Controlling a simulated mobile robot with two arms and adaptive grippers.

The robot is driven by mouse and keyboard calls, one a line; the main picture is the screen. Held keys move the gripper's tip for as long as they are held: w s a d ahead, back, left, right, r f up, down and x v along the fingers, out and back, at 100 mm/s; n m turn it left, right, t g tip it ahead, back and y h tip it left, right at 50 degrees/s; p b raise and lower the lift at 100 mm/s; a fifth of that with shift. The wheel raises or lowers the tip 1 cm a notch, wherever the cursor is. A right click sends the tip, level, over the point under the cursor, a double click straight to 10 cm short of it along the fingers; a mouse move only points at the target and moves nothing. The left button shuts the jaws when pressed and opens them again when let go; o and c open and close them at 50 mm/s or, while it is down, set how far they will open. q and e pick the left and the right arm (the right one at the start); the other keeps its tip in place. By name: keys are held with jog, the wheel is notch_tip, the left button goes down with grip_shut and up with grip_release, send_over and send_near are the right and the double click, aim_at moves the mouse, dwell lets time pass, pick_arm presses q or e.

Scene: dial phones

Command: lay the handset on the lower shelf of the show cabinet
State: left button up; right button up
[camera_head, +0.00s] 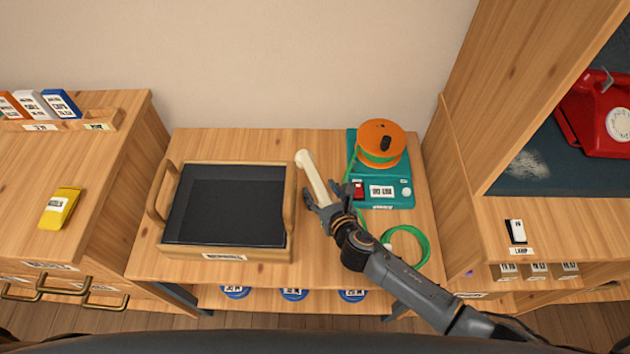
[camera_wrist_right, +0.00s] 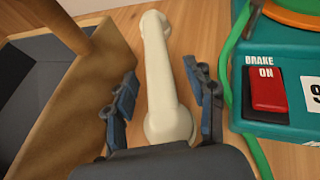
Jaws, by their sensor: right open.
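The cream handset (camera_head: 315,178) lies on the wooden table between the black-lined tray and the teal machine. In the right wrist view the handset (camera_wrist_right: 160,75) runs lengthwise away from me, its near end between the fingers. My right gripper (camera_head: 328,200) is at the handset's near end. In the right wrist view the right gripper (camera_wrist_right: 165,105) is open, with a finger on each side and gaps to the handset. The show cabinet (camera_head: 540,100) stands at the right; I cannot tell which of its shelves is the lower one. My left gripper is not in view.
The wooden tray (camera_head: 290,215) stands close left of the handset. The teal machine (camera_head: 395,200) with an orange reel (camera_head: 380,140) and green cord (camera_head: 424,240) is close right. A red phone (camera_head: 600,115) sits in the cabinet. A lamp switch (camera_head: 517,231) is on the right-hand unit.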

jog(key=shift+w+a+f, duration=0.25)
jog(key=shift+w+f, duration=0.1)
jog(key=shift+w, duration=0.25)
jog(key=shift+w+a+f, duration=0.1)
jog(key=shift+w+a, duration=0.05)
jog(key=shift+w, duration=0.2)
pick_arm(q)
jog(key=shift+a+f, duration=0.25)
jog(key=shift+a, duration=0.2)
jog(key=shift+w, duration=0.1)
pick_arm(e)
grip_shut()
